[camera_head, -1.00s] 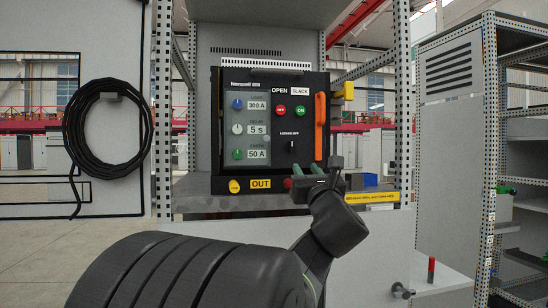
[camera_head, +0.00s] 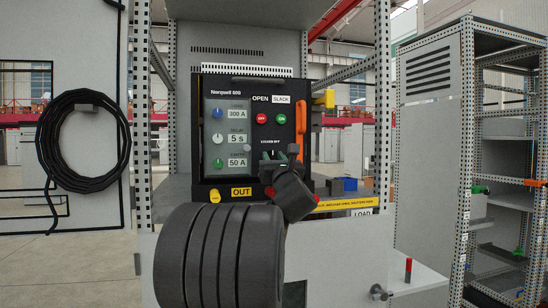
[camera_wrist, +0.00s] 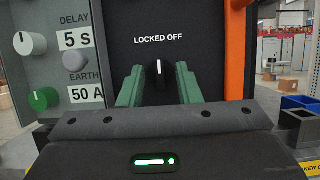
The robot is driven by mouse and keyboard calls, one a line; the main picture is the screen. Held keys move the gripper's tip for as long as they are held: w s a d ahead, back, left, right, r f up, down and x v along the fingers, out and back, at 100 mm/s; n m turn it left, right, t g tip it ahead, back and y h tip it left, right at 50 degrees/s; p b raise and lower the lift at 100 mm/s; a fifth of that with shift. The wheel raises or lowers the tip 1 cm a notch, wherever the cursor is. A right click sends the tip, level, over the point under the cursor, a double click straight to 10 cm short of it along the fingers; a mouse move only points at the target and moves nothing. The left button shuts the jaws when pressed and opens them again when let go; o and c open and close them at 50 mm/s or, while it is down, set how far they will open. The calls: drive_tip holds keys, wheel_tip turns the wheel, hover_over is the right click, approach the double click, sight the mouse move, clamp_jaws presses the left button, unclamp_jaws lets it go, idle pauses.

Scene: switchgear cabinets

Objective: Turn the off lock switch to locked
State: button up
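The lock switch (camera_wrist: 159,75) is a small black knob with a white upright mark, under the "LOCKED OFF" lettering on the black breaker panel (camera_head: 285,95). The mark points up toward the lettering. My gripper (camera_wrist: 159,68) has two green fingers, spread apart on the left and right of the knob. A dark gap shows between each finger and the knob, and nothing is gripped. In the head view my gripper (camera_head: 279,155) is in front of the panel's lower right part and hides the switch there.
A red button (camera_head: 261,118) and a green button (camera_head: 282,118) sit above the switch. An orange handle (camera_head: 300,130) stands close to its right. Dials are on the left, including a green one (camera_wrist: 43,98). A blue bin (camera_wrist: 297,103) lies on the shelf at right.

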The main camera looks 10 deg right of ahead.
drive_tip(key=shift+c, duration=0.2)
clamp_jaws()
